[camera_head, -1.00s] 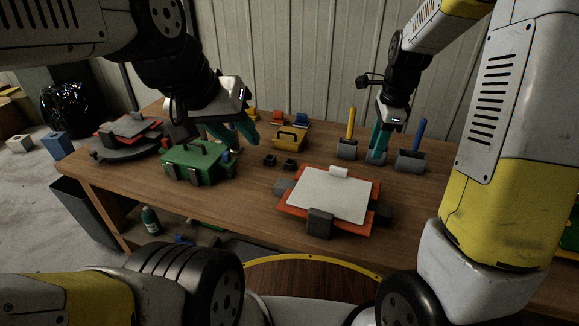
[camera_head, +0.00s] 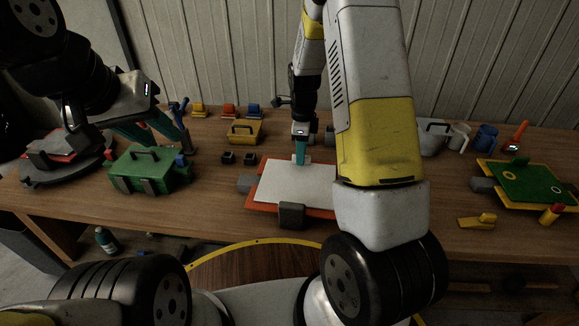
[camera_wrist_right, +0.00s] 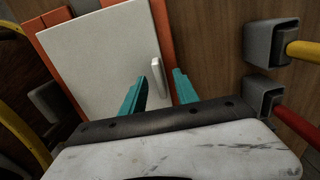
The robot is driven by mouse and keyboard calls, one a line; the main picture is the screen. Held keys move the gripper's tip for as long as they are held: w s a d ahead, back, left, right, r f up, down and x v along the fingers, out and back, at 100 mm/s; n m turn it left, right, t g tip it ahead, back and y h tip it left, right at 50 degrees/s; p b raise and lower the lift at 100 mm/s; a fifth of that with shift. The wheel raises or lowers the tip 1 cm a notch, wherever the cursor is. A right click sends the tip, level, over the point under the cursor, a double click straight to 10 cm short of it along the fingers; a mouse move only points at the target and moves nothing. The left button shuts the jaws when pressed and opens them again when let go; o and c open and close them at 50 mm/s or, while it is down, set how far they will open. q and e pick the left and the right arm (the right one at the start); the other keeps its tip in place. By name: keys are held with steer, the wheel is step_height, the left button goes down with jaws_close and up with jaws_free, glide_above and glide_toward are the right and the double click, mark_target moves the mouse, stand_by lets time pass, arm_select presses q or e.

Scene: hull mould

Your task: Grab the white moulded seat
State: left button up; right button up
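The white moulded seat appears as a flat white panel (camera_head: 290,184) on an orange base with grey blocks at its edges. It also shows in the right wrist view (camera_wrist_right: 95,60). A small white upright tab (camera_wrist_right: 157,78) stands near its edge. My right gripper (camera_head: 300,162) is at the panel's back edge, over the tab. In the right wrist view its teal fingers (camera_wrist_right: 160,76) are apart, one on each side of the tab; I cannot tell whether they touch it. My left gripper (camera_head: 170,138) is open and empty above the back of the green toolbox.
The green toolbox (camera_head: 147,171) and a yellow box (camera_head: 244,131) stand left of the panel. A green board on a yellow base (camera_head: 524,182) lies at right. Grey holders with yellow (camera_wrist_right: 304,51) and red rods stand beside my right gripper. My right arm hides part of the table.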

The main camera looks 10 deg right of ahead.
steer(key=shift+f, duration=0.1)
steer(key=shift+c, duration=0.5)
jaws_close()
stand_by(0.9)
